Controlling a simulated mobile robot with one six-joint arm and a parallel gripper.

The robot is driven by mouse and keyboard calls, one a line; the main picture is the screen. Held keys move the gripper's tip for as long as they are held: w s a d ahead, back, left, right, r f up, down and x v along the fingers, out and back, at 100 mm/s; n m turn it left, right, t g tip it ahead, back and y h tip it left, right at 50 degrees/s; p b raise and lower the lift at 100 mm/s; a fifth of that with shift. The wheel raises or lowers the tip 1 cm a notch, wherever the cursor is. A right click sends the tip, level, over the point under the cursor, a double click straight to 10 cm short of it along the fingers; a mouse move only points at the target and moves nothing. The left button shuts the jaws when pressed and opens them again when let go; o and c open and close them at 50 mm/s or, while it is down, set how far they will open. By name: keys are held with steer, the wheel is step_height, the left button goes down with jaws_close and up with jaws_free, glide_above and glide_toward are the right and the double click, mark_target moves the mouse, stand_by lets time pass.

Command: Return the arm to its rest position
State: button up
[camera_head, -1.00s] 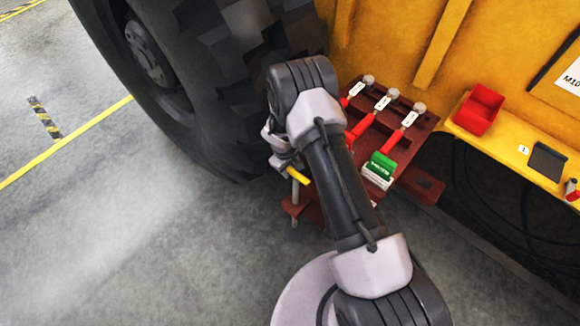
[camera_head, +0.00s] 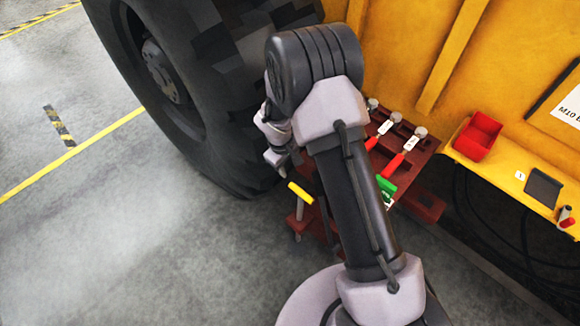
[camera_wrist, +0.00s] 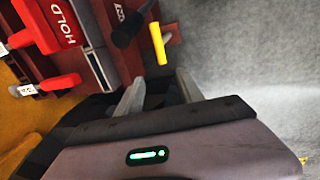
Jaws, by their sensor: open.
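My arm (camera_head: 350,175) rises from the bottom of the head view, its dark elbow large and near the camera. My gripper (camera_wrist: 160,85) shows in the wrist view with its two grey fingers apart and nothing between them. In the head view its end is partly seen left of the arm, above a yellow handle (camera_head: 300,193). The same yellow handle (camera_wrist: 158,43) lies beyond the fingertips in the wrist view, apart from them.
A dark red stand (camera_head: 422,160) with red-handled, white-tagged pieces and a green block (camera_head: 386,188) is partly hidden behind my arm. A large tyre (camera_head: 215,90) stands left. A yellow ledge holds a red bin (camera_head: 477,137). The floor at left is clear.

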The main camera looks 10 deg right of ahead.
steer(key=s+d+r+m+t+y+b, duration=0.1)
steer(key=s+r+m, duration=0.3)
steer(key=r, duration=0.8)
steer(key=s+d+r+m+t+b, duration=0.1)
steer(key=s+d+r+m+b, duration=0.15)
steer(key=s+r, duration=0.65)
steer(key=s+a+r+m+t+y, duration=0.1)
steer(key=s+r+m, duration=0.1)
steer(key=s+r, duration=0.2)
steer(key=s+a+r+m+t+y+b, duration=0.1)
steer(key=s+a+r+m, duration=0.1)
steer(key=s, duration=0.7)
step_height(320, 180, up, 3)
steer(key=shift+s+a+f+m+t+y, duration=0.15)
steer(key=shift+s+m+t+y, duration=0.2)
steer(key=shift+m, duration=0.2)
